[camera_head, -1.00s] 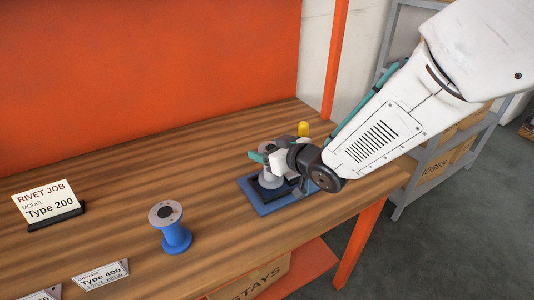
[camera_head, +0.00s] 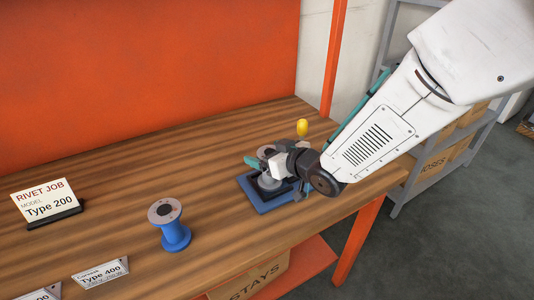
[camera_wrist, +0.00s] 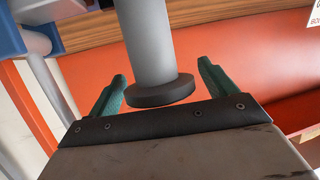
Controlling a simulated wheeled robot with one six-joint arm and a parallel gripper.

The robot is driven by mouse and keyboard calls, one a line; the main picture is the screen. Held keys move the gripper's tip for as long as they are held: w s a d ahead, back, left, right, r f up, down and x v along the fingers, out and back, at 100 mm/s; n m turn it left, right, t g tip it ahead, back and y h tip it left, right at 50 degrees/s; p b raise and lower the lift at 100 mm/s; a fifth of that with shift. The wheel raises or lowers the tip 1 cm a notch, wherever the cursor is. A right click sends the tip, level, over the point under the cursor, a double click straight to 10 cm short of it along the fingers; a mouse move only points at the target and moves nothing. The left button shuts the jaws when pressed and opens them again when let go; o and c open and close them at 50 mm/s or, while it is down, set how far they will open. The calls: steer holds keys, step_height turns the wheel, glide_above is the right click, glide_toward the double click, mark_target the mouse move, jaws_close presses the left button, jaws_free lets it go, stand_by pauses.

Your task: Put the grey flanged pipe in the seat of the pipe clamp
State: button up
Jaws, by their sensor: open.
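The grey flanged pipe (camera_head: 268,183) stands upright over the blue base of the pipe clamp (camera_head: 279,207), partly hidden by my gripper. In the wrist view the pipe (camera_wrist: 147,45) has a dark flange at its near end. My gripper (camera_head: 258,157) is open, with its green fingers on either side of the pipe. The wrist view shows the open fingers of my gripper (camera_wrist: 160,85) with visible space beside the flange. The clamp's yellow knob (camera_head: 302,127) stands up behind the gripper. How fully the pipe's lower end rests in the seat is hidden.
A blue flanged spool (camera_head: 176,236) with a grey top stands on the wooden table to the left. A Type 200 sign (camera_head: 48,204) and a Type 400 sign (camera_head: 101,273) are farther left. Bare table lies between the spool and clamp. An orange panel rises behind.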

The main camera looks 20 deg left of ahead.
steer(key=v, duration=1.1)
steer(key=shift+s+d, duration=0.2)
steer(key=shift+d, duration=0.1)
steer(key=w+d+r+m+t+h, duration=0.1)
steer(key=d+r+m+h, duration=0.15)
steer(key=d, duration=0.55)
steer(key=w+d+r+m+h, duration=0.15)
steer(key=d+h, duration=0.25)
steer(key=d, duration=0.4)
steer(key=d+r+m+t+h, duration=0.1)
steer(key=d+r+m+h, duration=0.15)
steer(key=d, duration=0.55)
steer(key=s+d+r+m+g+h, duration=0.1)
steer(key=s+d+m+g+h, duration=0.25)
steer(key=s+d, duration=0.5)
steer(key=s+d+r+m+g, duration=0.1)
steer(key=s+d+g, duration=0.1)
steer(key=s, duration=0.5)
steer(key=s+d+r+m+g, duration=0.1)
steer(key=s+d+g, duration=0.1)
steer(key=s, duration=0.5)
steer(key=shift+s, duration=0.3)
steer(key=shift+c, duration=0.3)
